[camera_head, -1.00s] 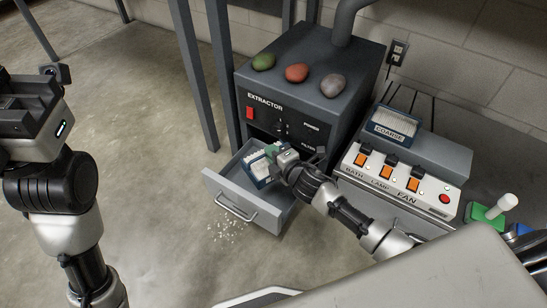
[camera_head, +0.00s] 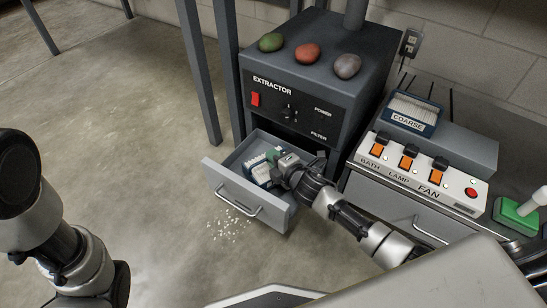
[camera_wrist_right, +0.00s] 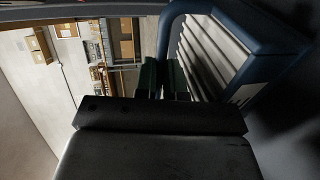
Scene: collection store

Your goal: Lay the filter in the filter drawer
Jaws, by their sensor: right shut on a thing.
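The filter (camera_head: 257,166), a blue-framed block with white pleats, is inside the open grey filter drawer (camera_head: 228,182) of the extractor. It also shows close up in the right wrist view (camera_wrist_right: 240,50). My right gripper (camera_head: 279,158) reaches into the drawer from the right and is shut on the filter's edge. The gripper hides part of the filter, and I cannot tell whether the filter touches the drawer floor. My left arm is at the left edge of the head view, but its gripper's fingers are out of the picture.
The extractor (camera_head: 300,103) stands behind the drawer with three stones on top. A second filter marked COARSE (camera_head: 411,111) rests behind the switch panel (camera_head: 415,174) at right. White crumbs (camera_head: 230,224) lie on the floor. A green block (camera_head: 517,215) is far right.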

